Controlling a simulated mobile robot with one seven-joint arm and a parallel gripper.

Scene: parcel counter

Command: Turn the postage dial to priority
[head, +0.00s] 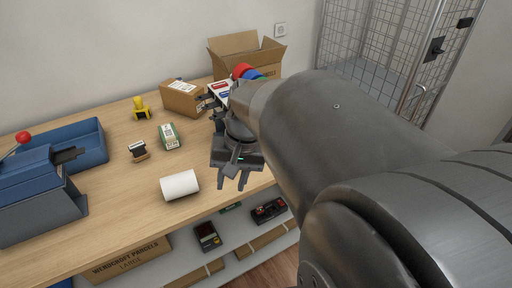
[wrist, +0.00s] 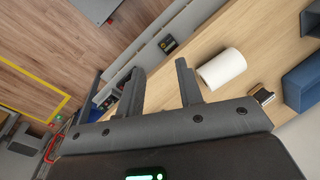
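I cannot make out a postage dial or a priority mark in either view. My gripper (head: 232,181) hangs near the counter's front edge in the head view, fingers pointing down. Its two fingers also show in the wrist view (wrist: 161,78), spread apart with nothing between them, so it is open and empty. My arm hides part of the counter's right end. A blue machine (head: 38,197) with a red-knobbed lever stands at the counter's left end; no dial shows on it.
A white paper roll (head: 180,186) lies left of my gripper on the wooden counter (head: 112,200). A green-and-white box (head: 169,136), a stamp (head: 138,151) and a yellow dispenser (head: 140,108) stand behind. Cartons (head: 183,98) stand farther back. Dark devices (head: 207,236) lie on the shelf below.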

